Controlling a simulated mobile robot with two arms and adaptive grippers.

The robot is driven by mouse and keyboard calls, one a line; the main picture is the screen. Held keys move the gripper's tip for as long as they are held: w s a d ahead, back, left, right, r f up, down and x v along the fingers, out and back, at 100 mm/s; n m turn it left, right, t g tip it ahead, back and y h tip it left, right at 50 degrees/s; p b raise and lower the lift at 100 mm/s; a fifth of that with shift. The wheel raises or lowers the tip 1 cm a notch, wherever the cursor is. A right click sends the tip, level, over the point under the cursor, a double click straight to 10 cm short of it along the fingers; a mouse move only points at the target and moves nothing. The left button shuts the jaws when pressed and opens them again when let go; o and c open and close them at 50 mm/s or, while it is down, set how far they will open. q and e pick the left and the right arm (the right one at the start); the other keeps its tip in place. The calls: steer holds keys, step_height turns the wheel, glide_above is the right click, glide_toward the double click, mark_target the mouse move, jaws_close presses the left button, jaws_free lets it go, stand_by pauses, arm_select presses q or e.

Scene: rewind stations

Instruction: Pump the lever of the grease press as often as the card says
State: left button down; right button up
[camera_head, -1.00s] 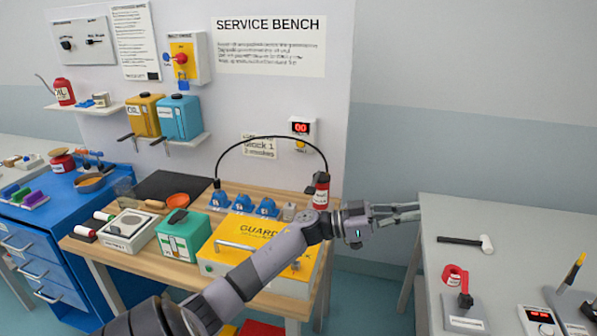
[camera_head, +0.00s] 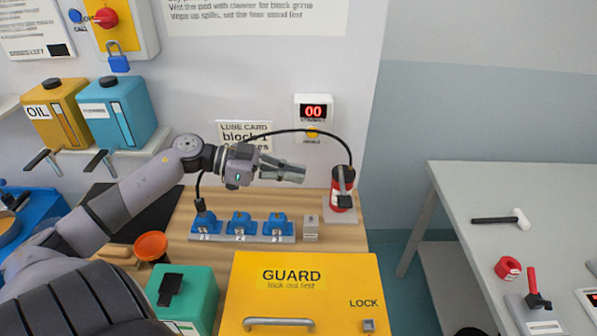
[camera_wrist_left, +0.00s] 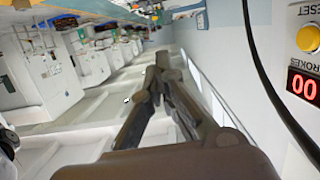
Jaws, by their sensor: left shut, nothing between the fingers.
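The lube card (camera_head: 232,129) is partly hidden by my left wrist; "block 1" is legible. My left gripper (camera_head: 304,174) is shut and empty, left of the lever and apart from it. My right gripper is out of view.
Several blue blocks (camera_head: 241,225) stand in a row on the bench below my gripper. A yellow guard box (camera_head: 330,275) and a green container (camera_head: 195,290) stand in front. A grey table (camera_head: 480,195) with a hammer (camera_head: 500,218) is at right, across a gap.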

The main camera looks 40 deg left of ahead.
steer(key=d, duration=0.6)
arm_select(q)
steer(key=r+p+x, duration=0.1)
steer(key=p+x, duration=0.2)
steer(key=x, duration=0.7)
steer(key=f, duration=0.4)
steer(key=shift+s+d+f+p, duration=0.15)
steer(key=shift+d+f+p, duration=0.05)
steer(key=shift+p, duration=0.2)
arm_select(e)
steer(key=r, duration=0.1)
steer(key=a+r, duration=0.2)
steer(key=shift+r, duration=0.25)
arm_select(q)
steer(key=shift+f, duration=0.1)
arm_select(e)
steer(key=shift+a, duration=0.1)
